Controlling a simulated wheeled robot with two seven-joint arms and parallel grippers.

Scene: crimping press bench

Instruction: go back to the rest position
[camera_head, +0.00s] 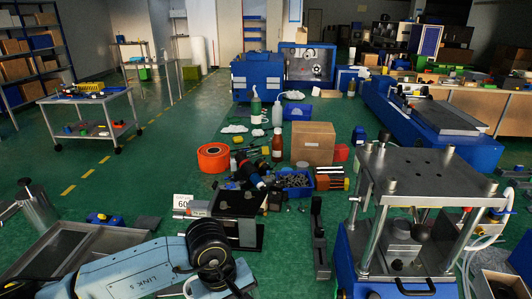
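My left arm (130,270), light blue and marked LINK 5, comes in from the lower left and ends in a black wrist joint (210,245) near the bottom edge. I cannot make out any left gripper fingers. My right arm and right gripper do not show. The crimping press (420,205), with steel posts and a top plate on a blue base, stands at the lower right, apart from my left arm.
A black block with a metal plate (238,205) stands just beyond my wrist. A metal tray (75,250) lies at left. Cluttered tools, a blue bin (296,181), an orange roll (213,157) and a cardboard box (313,142) fill the middle. Green surface around (130,185) is clear.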

